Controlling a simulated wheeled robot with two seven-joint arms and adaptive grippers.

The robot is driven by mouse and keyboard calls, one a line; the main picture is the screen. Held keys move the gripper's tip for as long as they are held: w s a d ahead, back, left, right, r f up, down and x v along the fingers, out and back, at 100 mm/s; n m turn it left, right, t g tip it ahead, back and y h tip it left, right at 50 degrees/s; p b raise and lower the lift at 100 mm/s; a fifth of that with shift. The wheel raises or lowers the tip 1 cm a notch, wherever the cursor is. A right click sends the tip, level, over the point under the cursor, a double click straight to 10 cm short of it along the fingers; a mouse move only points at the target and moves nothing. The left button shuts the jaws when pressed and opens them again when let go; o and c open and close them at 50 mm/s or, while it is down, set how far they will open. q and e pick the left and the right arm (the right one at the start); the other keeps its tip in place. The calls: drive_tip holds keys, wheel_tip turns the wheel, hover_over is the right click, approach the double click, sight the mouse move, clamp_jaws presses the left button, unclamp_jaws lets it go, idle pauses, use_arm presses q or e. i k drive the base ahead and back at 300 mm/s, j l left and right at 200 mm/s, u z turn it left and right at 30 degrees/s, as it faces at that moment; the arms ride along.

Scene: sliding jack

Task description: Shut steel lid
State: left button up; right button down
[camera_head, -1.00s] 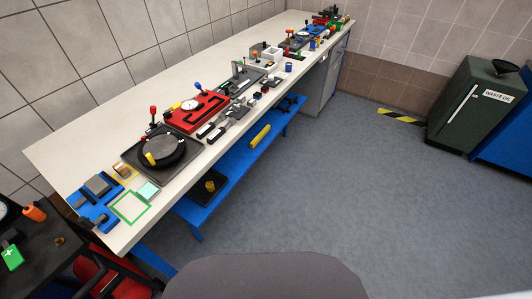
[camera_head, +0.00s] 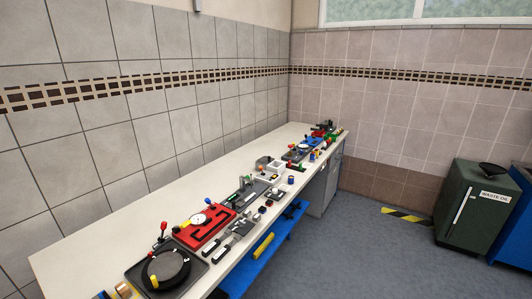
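A round dark grey disc (camera_head: 166,266) sits on a black square tray (camera_head: 194,284) at the near end of the bench, at the lower left. It looks like a lid, but I cannot tell for certain that it is the steel lid, or whether it is open or shut. A yellow knob (camera_head: 154,281) stands at its near side, and a red-topped lever (camera_head: 163,227) rises behind it. Neither of my grippers shows in the head view.
A long white bench (camera_head: 82,255) runs along the left wall, with a red device (camera_head: 205,228) and several small fixtures along it. A blue shelf (camera_head: 238,283) is below. A dark green waste oil cabinet (camera_head: 472,205) stands at the right.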

sight(264, 161)
drive_tip(key=z, duration=1.55)
drive_tip(key=i, duration=3.4)
